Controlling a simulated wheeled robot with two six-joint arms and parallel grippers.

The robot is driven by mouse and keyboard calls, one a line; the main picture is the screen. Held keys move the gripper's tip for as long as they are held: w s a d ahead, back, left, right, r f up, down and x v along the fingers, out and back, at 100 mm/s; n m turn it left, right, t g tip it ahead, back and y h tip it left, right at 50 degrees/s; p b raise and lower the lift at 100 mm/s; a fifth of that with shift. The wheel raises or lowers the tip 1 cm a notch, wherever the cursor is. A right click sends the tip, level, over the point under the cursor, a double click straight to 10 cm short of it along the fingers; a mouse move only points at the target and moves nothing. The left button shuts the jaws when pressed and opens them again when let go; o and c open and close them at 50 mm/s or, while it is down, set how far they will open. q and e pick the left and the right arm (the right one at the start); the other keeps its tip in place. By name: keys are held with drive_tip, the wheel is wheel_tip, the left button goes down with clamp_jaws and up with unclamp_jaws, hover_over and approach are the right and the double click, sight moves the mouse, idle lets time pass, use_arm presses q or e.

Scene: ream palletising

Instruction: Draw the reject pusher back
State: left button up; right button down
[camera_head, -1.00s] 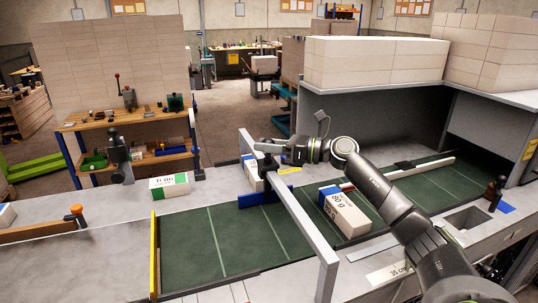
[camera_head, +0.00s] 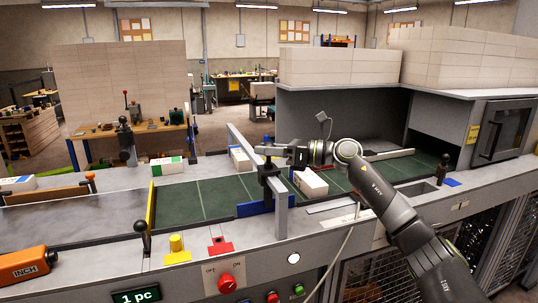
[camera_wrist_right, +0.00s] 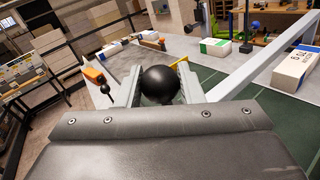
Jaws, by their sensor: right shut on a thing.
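The reject pusher has a blue plate (camera_head: 250,209) on a dark post (camera_head: 268,184), and stands at the near side of the green belt (camera_head: 205,199), by the grey crossbar (camera_head: 246,155). My right gripper (camera_head: 273,150) is at the top of the post. In the right wrist view, its fingers (camera_wrist_right: 162,86) are shut on the pusher's black ball knob (camera_wrist_right: 160,84). The plate's right part is partly hidden by the crossbar's upright. My left gripper is not in view.
A white ream (camera_head: 311,182) lies on the belt right of the pusher, and another ream (camera_head: 240,158) lies behind the crossbar. A green-marked ream (camera_head: 167,165) lies on the far table. A yellow plate (camera_head: 151,205) edges the belt's left end.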

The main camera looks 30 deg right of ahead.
drive_tip(key=shift+f, duration=0.1)
idle(0.3)
drive_tip(key=c, duration=1.3)
unclamp_jaws()
drive_tip(key=shift+s, duration=0.1)
drive_tip(key=shift+o, duration=1.2)
drive_tip(key=shift+s, duration=0.1)
drive_tip(key=shift+o, duration=0.2)
drive_tip(key=shift+s, duration=0.1)
